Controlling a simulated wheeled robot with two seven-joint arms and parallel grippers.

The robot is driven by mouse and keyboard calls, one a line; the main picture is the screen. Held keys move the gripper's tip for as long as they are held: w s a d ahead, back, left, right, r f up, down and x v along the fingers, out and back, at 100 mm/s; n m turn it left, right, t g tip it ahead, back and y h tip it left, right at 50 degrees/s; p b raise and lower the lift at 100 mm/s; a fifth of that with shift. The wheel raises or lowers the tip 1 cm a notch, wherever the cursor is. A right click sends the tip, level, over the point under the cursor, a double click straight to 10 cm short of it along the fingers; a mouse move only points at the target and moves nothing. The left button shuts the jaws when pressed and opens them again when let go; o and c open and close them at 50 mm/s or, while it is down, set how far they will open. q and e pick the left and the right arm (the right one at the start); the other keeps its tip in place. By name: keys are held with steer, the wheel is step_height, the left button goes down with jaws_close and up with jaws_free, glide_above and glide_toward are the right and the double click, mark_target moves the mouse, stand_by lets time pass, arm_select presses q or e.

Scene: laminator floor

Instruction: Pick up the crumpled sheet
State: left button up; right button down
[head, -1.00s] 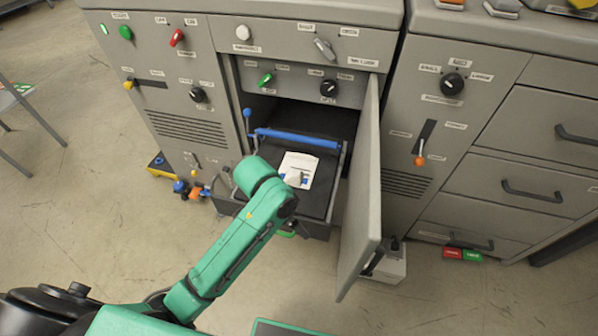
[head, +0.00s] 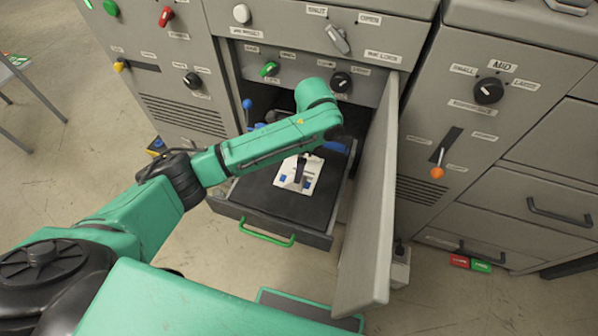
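The crumpled sheet (head: 289,172) is white with blue patches and lies on the dark bed of the pulled-out drawer (head: 255,197) in the middle machine. My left arm comes in from the left and bends over the drawer. A dark narrow part of what looks like my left gripper (head: 300,170) shows below the forearm, in front of the sheet or over it. The forearm hides the rest of that gripper, so I cannot tell whether its fingers are apart or touch the sheet. My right gripper is out of view.
An open grey door (head: 372,200) stands just right of the drawer. A green handle (head: 266,233) is on the drawer's front. A blue roller (head: 336,146) lies behind the sheet, partly hidden by my arm. Grey cabinets with knobs and levers flank the opening.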

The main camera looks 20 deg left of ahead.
arm_select(q)
steer(key=f, duration=0.7)
steer(key=shift+a+f+b, duration=0.35)
steer(key=shift+a+f, duration=0.05)
steer(key=shift+r, duration=0.1)
steer(key=c, duration=1.4)
